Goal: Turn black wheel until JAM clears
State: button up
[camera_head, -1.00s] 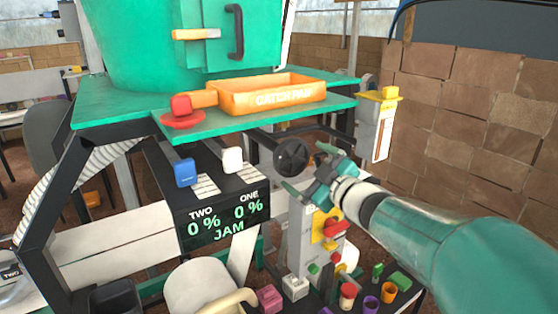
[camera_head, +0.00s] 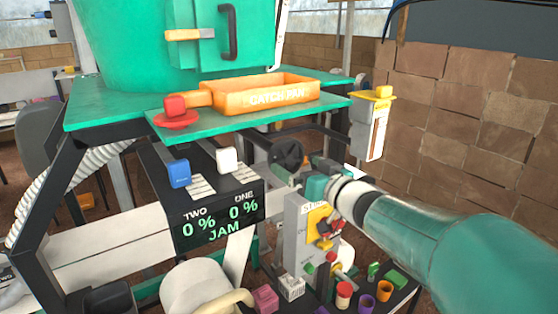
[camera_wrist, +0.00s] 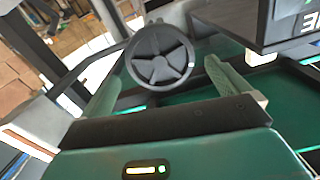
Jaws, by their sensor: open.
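The black wheel (camera_head: 288,156) is a spoked handwheel on a shaft under the green bench, right of the display. In the wrist view the wheel (camera_wrist: 160,57) faces me, between and beyond the two green fingers. My gripper (camera_head: 294,176) is open and empty in front of the wheel; in the wrist view the gripper (camera_wrist: 158,88) has its fingers spread to either side of the wheel's near rim. I cannot tell whether they touch it. The dark display (camera_head: 222,217) reads TWO 0 %, ONE 0 % and JAM in green.
An orange catch pan (camera_head: 268,97) sits on the green bench (camera_head: 215,127). Blue (camera_head: 179,173) and white (camera_head: 227,159) lever knobs stand above the display. A grey control box (camera_head: 299,235) with coloured buttons stands below my gripper. A brick wall (camera_head: 470,110) is at the right.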

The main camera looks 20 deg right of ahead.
aim_at(289, 159)
jog(key=m, duration=0.7)
jog(key=shift+m, duration=0.4)
jog(key=m, duration=0.3)
jog(key=shift+m, duration=0.3)
jog(key=m, duration=0.3)
jog(key=shift+m, duration=0.3)
jog(key=shift+x, duration=2.05)
jog(key=c, duration=0.8)
